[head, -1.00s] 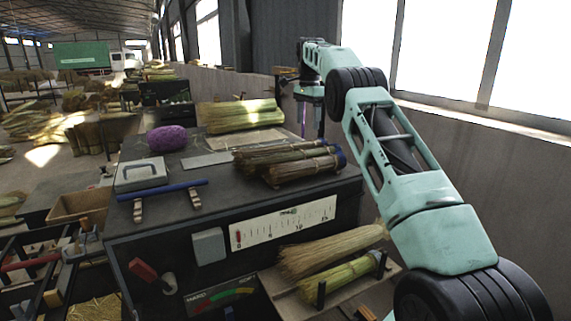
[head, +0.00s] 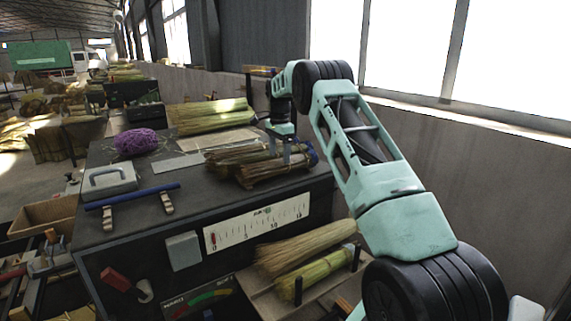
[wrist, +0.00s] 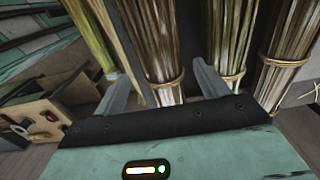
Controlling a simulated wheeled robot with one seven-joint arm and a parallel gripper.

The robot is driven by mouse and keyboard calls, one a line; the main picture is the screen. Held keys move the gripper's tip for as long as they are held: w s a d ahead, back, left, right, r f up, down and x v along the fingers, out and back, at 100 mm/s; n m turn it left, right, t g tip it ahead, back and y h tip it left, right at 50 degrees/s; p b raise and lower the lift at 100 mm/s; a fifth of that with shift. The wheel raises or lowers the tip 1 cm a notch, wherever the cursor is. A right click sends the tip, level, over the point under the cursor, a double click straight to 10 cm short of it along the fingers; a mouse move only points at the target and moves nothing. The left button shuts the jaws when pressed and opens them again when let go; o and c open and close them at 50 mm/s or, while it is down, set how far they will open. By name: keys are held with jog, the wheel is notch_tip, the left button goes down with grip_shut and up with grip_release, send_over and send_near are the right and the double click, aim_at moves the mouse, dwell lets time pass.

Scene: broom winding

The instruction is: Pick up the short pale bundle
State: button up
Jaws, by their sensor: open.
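Several tied straw bundles (head: 240,162) lie side by side on the dark bench, brownish in the head view. My gripper (head: 278,155) is lowered over their right part, fingers pointing down. In the wrist view my gripper (wrist: 172,88) is open, with a tan-and-white tied bundle (wrist: 160,45) between its fingers. A paler bundle (wrist: 232,30) lies just right of it, behind the right finger, and a brown bundle (wrist: 297,35) farther right. I cannot tell from these views which one is the short pale bundle, nor whether the fingers touch any.
A large yellow-green bundle (head: 212,116) lies behind on the bench. Purple twine (head: 136,142), a grey box (head: 108,180) and a blue bar (head: 135,196) are at left. A tan bundle (head: 305,248) and a greenish bundle (head: 318,274) lie on the lower shelf.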

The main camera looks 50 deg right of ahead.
jog(key=shift+d+f+p, duration=0.15)
jog(key=shift+f+p, duration=0.75)
jog(key=shift+f, duration=0.4)
jog(key=shift+d+f+p, duration=0.1)
jog(key=shift+f+p, duration=0.8)
jog(key=shift+f, duration=0.4)
jog(key=c, duration=1.1)
